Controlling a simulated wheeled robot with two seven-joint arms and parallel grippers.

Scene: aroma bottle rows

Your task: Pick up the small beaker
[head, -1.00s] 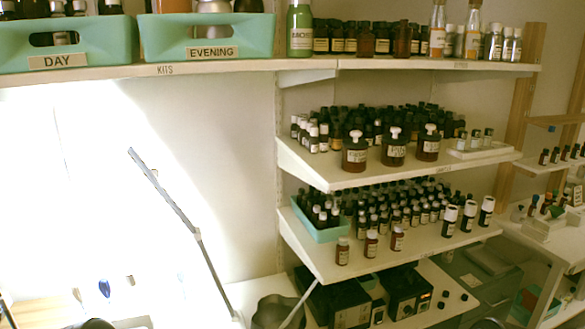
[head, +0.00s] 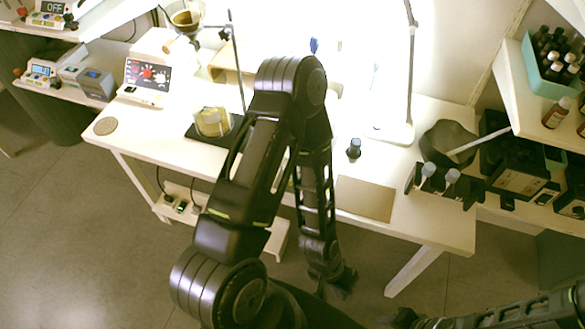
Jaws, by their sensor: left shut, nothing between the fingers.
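A squat glass vessel with a yellowish tint, which looks like the small beaker (head: 212,122), stands on a dark flat pad (head: 193,131) on the white table, left of my raised left arm. My left gripper (head: 342,291) hangs below the table's front edge, pointing down, shut and empty. It is well apart from the beaker, to its lower right. My right arm comes in at the bottom right; its dark end (head: 404,318) is partly cut off, and its fingers cannot be made out.
A small dark bottle (head: 354,150) and a tan mat (head: 365,199) are on the table (head: 420,215). A device with a screen (head: 147,75) stands left. My left arm hides the table's middle.

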